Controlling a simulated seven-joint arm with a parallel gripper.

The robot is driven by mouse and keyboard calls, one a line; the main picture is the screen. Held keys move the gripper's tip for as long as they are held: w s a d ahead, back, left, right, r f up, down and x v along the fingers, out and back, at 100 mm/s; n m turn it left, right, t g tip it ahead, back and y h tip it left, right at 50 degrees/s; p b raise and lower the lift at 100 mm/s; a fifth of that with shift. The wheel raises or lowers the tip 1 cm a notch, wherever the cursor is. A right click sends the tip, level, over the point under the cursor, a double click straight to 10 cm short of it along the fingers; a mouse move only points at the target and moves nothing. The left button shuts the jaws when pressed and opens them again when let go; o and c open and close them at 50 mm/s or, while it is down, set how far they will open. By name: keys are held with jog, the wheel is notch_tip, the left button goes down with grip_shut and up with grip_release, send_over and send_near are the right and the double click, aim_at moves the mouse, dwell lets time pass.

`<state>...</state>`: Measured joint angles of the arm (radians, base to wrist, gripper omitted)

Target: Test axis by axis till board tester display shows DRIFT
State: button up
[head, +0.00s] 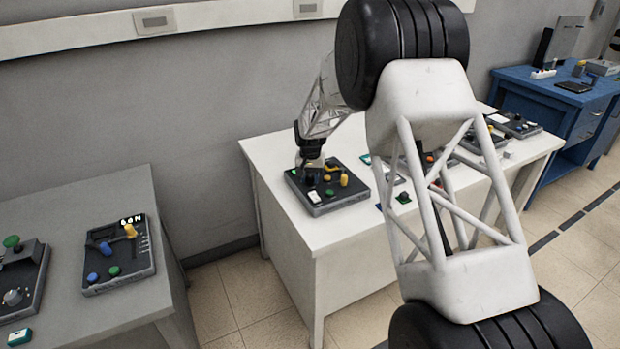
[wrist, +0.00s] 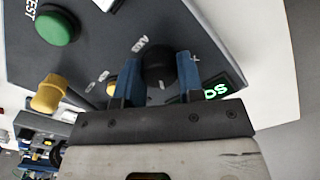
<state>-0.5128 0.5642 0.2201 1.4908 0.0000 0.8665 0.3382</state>
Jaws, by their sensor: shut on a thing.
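The board tester (head: 345,198) is a dark panel box near the left end of the white table. In the wrist view, its black knob (wrist: 157,66) is marked AXIS. My gripper (wrist: 158,72) has its two blue fingers shut on this knob, one on each side. A green round button (wrist: 57,27) by the letters TEST and a yellow knob (wrist: 48,95) are on the same panel. The display (wrist: 216,91) glows green beside the right finger. It is partly hidden, and I can read only letters like "SO", so the full word cannot be told.
A grey table (head: 60,215) at the left holds another panel (head: 118,265) with blue, green and yellow controls. More devices stand along the white table (head: 275,165), partly behind my arm. A blue workbench (head: 560,105) is at the back right.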

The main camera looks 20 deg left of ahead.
aim_at(310, 178)
jog(key=n, duration=0.6)
jog(key=shift+n, duration=0.4)
dwell(0.3)
jog(key=o, duration=0.9)
jog(key=shift+r, duration=3.95)
jog(key=shift+d, duration=0.1)
